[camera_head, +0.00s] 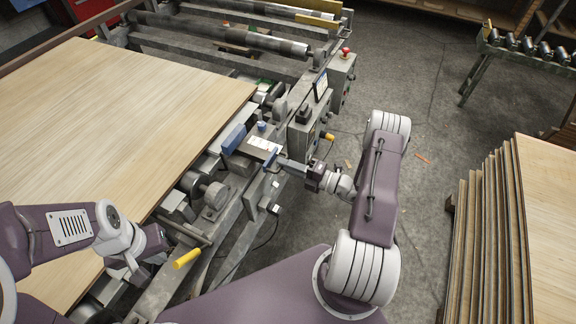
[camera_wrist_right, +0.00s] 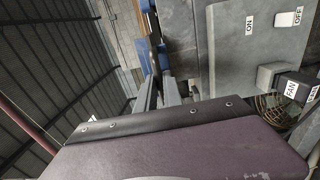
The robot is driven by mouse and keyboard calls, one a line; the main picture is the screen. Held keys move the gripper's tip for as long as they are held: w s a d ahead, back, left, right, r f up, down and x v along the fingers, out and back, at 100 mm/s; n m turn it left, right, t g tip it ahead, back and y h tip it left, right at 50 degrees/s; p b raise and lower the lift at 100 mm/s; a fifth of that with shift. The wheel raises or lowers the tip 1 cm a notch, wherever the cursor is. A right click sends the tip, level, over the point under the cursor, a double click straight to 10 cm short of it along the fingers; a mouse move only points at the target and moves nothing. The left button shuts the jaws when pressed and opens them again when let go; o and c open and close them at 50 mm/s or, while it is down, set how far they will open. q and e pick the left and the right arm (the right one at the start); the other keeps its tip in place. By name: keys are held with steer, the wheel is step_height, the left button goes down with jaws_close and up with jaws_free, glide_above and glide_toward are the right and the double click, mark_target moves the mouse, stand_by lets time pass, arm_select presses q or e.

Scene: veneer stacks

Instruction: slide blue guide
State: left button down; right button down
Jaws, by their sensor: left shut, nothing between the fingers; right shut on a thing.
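A blue upright piece (camera_head: 270,159), taken as the blue guide, stands at the machine's right edge, beside a white-labelled plate. My right gripper (camera_head: 282,163) is shut on it, coming from the right. In the right wrist view my fingers (camera_wrist_right: 160,92) reach up to a blue part (camera_wrist_right: 163,57); the exact contact is small and partly hidden. A larger blue block (camera_head: 233,138) sits further left, near the veneer edge. My left gripper (camera_head: 140,262) is shut and empty at lower left, above the machine's near side; its fingertips are hard to make out.
A large veneer sheet (camera_head: 120,95) covers the left of the machine. A control box (camera_head: 306,133) stands just beyond my right gripper. A yellow handle (camera_head: 187,258) juts out near my left gripper. Stacked veneer (camera_head: 545,215) stands at right. Open floor lies between.

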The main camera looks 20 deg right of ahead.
steer(key=shift+x, duration=1.9)
steer(key=c, duration=1.5)
jaws_free()
steer(key=shift+s+d, duration=0.1)
steer(key=v, duration=0.6)
steer(key=shift+s+d+p, duration=0.25)
steer(key=shift+s+p, duration=0.05)
steer(key=shift+p, duration=0.05)
